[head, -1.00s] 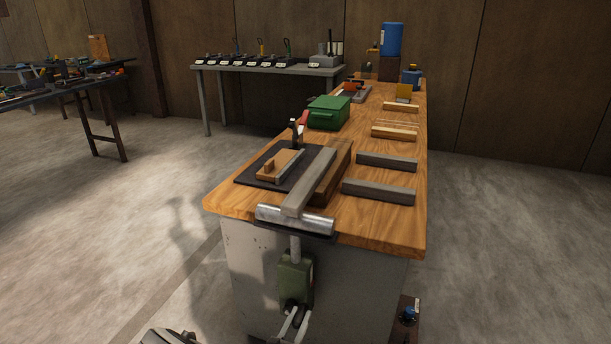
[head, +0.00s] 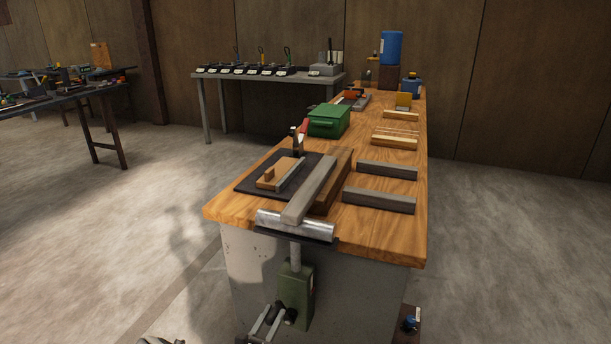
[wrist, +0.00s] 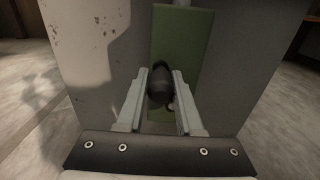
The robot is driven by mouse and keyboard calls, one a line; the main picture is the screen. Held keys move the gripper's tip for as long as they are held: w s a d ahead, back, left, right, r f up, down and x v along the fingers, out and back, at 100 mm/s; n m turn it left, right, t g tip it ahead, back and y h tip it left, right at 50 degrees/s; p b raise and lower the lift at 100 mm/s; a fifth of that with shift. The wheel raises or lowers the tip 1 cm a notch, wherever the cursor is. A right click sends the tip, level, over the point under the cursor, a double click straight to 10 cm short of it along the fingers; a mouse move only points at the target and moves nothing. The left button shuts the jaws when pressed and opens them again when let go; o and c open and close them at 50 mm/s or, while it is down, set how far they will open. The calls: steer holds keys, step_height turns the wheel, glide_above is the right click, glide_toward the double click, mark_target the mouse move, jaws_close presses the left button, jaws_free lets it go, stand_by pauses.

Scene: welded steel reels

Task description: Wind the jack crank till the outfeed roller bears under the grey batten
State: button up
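The grey batten (head: 312,188) lies lengthwise on the bench, and its near end reaches out over the outfeed roller (head: 318,229). The roller is a shiny steel cylinder at the bench's front edge. I cannot tell whether they touch. The roller stands on a post above the green jack (head: 297,287), which also shows in the wrist view (wrist: 192,50). My gripper (head: 273,318) is at the crank, low in front of the jack. In the wrist view the gripper's fingers (wrist: 160,88) close on both sides of the dark crank handle (wrist: 160,82). The crank arm is mostly hidden.
On the wooden bench (head: 375,236) lie two dark grey bars (head: 378,200), a black mat (head: 245,184) with a wooden block, and a green box (head: 328,121). A small blue-topped item (head: 411,320) stands low at right. The floor left of the bench is open.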

steer(key=o, duration=0.4)
steer(key=shift+d, duration=0.1)
steer(key=shift+p+v, duration=0.6)
steer(key=shift+v, duration=2.95)
steer(key=shift+r, duration=0.1)
